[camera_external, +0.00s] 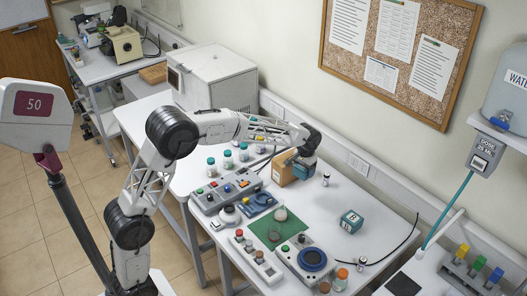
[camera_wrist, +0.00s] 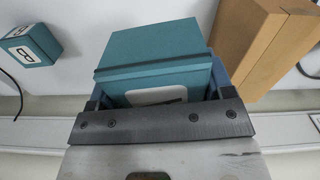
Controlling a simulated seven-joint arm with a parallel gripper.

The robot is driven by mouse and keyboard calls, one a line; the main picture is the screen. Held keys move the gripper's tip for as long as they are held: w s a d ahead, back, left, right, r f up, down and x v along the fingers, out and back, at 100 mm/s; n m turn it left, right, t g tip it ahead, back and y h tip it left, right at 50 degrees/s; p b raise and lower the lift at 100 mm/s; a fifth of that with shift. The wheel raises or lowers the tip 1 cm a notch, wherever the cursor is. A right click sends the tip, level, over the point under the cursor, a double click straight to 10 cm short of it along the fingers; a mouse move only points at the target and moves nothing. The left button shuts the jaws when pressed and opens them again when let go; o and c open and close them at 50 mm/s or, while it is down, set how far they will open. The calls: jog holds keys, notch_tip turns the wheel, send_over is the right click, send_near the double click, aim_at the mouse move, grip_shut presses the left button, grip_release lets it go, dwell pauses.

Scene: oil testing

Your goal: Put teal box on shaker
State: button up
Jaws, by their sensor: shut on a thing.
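A teal box (camera_wrist: 155,52) is held in my gripper (camera_wrist: 155,95) in the wrist view, between its fingers. In the external view my gripper (camera_external: 304,163) is at the back of the table by the wall, beside a brown cardboard box; the held box is largely hidden there. A second, smaller teal box (camera_external: 351,221) with a white label sits on the table to the right; it also shows in the wrist view (camera_wrist: 30,46). A grey device with a round blue platform, seemingly the shaker (camera_external: 312,259), stands at the front of the table; its platform looks empty.
The brown cardboard box (camera_external: 280,168) is close beside my gripper; it also shows in the wrist view (camera_wrist: 262,50). A green mat (camera_external: 266,236) with glassware, a control panel (camera_external: 225,190) and several teal-capped jars stand around. The table's right middle is mostly clear.

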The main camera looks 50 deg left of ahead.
jog(key=shift+a+r+m, duration=0.1)
jog(key=shift+a+m, duration=0.2)
jog(key=shift+a, duration=0.05)
jog(key=s+a+f+n, duration=0.2)
jog(key=s+a+n, duration=0.7)
jog(key=s, duration=0.1)
jog(key=s+a+f+n, duration=0.2)
jog(key=s+a+n, duration=0.7)
jog(key=s, duration=0.1)
jog(key=s+a+f+n, duration=0.1)
jog(key=s+a+n, duration=0.8)
jog(key=s, duration=0.1)
jog(key=shift+s+a+f+n, duration=0.15)
jog(key=shift+a+f+n, duration=0.15)
jog(key=shift+f+n, duration=0.1)
jog(key=s+a+f+n, duration=0.1)
jog(key=s+a+n, duration=0.1)
jog(key=a, duration=0.6)
jog(key=s+a+f+n, duration=0.1)
jog(key=s+a, duration=0.3)
jog(key=a, duration=0.5)
jog(key=s+a+f+n, duration=0.1)
jog(key=s+a+n, duration=0.2)
jog(key=a, duration=0.6)
jog(key=shift+s+f+n, duration=0.2)
jog(key=shift+f+n, duration=0.15)
jog(key=shift+n, duration=0.25)
jog(key=shift+w+a, duration=0.1)
